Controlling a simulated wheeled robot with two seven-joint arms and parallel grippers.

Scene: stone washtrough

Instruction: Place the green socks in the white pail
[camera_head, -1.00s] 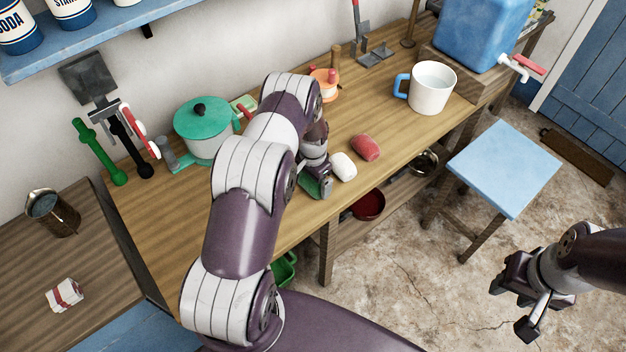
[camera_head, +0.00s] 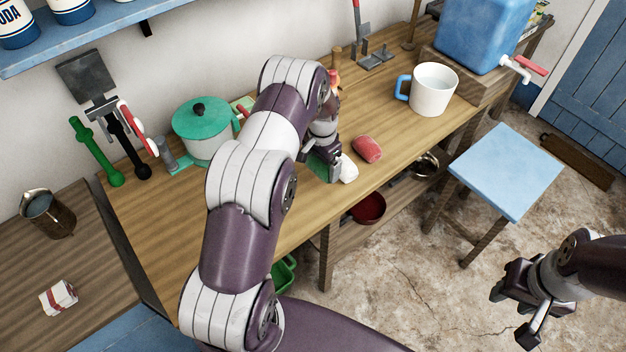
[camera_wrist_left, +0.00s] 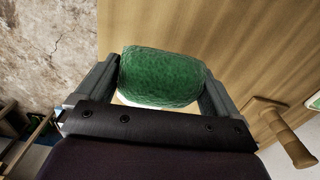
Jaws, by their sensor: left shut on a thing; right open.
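The green socks, a rolled bundle (camera_wrist_left: 163,77), lie between the two fingers of my left gripper (camera_wrist_left: 160,85) in the left wrist view. That gripper is shut on them. In the head view my left gripper (camera_head: 326,168) is over the front of the wooden worktop, and the socks (camera_head: 317,166) are mostly hidden behind it. I cannot tell how high they are held. A white vessel with a blue handle (camera_head: 433,92), seemingly the pail, stands upright further right on the worktop. My right gripper (camera_head: 512,312) is open and empty above the floor at lower right.
A white bundle (camera_head: 348,169) and a red bundle (camera_head: 367,149) lie just right of my left gripper. A green pot (camera_head: 203,130) stands to its left. A blue water tank (camera_head: 482,35) is behind the white vessel. A blue stool (camera_head: 506,170) stands in front.

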